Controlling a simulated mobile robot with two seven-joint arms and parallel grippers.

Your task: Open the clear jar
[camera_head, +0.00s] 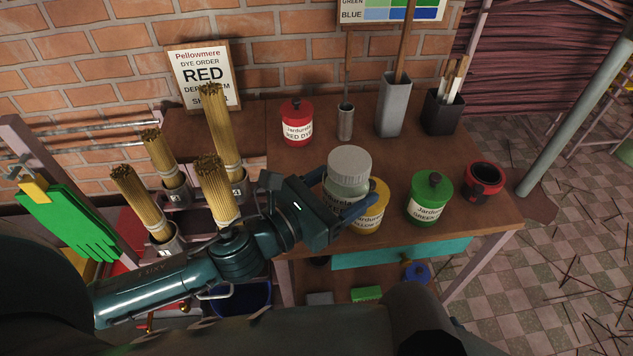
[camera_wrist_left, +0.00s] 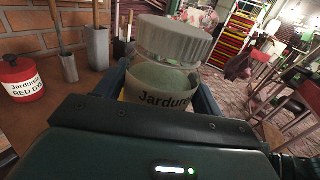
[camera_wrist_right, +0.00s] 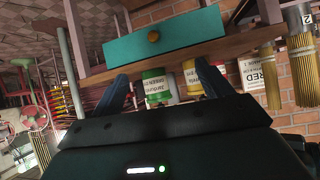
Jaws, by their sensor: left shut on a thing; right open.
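The clear jar (camera_head: 340,190), with a pale grey-green ribbed lid (camera_head: 349,164), is at the front middle of the table and upright. My left gripper (camera_head: 345,198) is shut around its body. In the left wrist view the jar's labelled body (camera_wrist_left: 160,88) is between the fingers, with the lid (camera_wrist_left: 174,40) on top, above them. The jar overlaps the yellow jar (camera_head: 376,208) and looks raised, but its base is hidden. My right gripper (camera_wrist_right: 160,84) is open and empty in the right wrist view, facing the table's front; it cannot be made out in the head view.
On the table (camera_head: 300,170) stand a red dye jar (camera_head: 297,124), a green jar (camera_head: 428,199), a dark red open pot (camera_head: 483,182) and grey tool holders (camera_head: 393,106). Bundles of incense sticks (camera_head: 220,136) stand at left. A teal drawer (camera_wrist_right: 165,38) is under the table front.

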